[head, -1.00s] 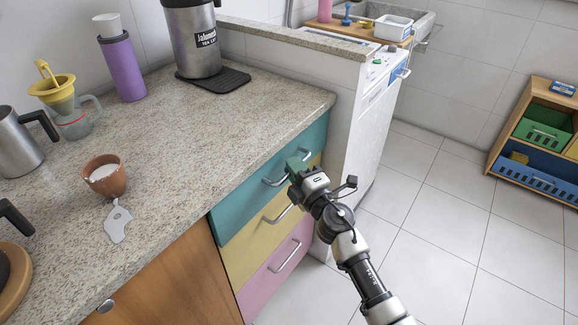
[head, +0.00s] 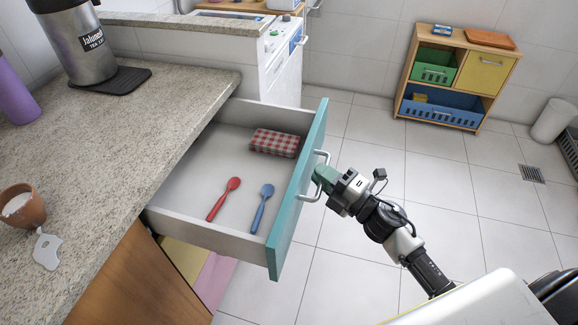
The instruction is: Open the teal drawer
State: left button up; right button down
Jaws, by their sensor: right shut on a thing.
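The teal drawer (head: 297,200) stands pulled well out from the counter in the head view. Inside it lie a red spoon (head: 223,199), a blue spoon (head: 262,208) and a red checkered packet (head: 274,143). My right gripper (head: 324,179) is shut on the drawer's metal handle (head: 317,191), on the outer side of the teal front. The fingertips partly hide the handle. My left gripper is not in view.
The granite counter (head: 130,125) holds a steel dispenser on a black mat (head: 112,82), a purple bottle (head: 14,95) and a brown pot (head: 21,208). A wooden shelf (head: 466,47) with bins stands at the back right. Tiled floor beyond the drawer is clear.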

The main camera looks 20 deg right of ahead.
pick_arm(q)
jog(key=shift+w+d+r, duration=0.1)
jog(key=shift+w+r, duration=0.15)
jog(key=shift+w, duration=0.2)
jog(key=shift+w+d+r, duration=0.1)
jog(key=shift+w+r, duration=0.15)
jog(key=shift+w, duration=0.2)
pick_arm(e)
jog(key=s+d, duration=0.5)
jog(key=d, duration=0.2)
jog(key=shift+s+d, duration=0.2)
jog(key=shift+s, duration=0.05)
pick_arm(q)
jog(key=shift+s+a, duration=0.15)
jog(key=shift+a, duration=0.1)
pick_arm(e)
jog(key=c, duration=1.2)
grip_release()
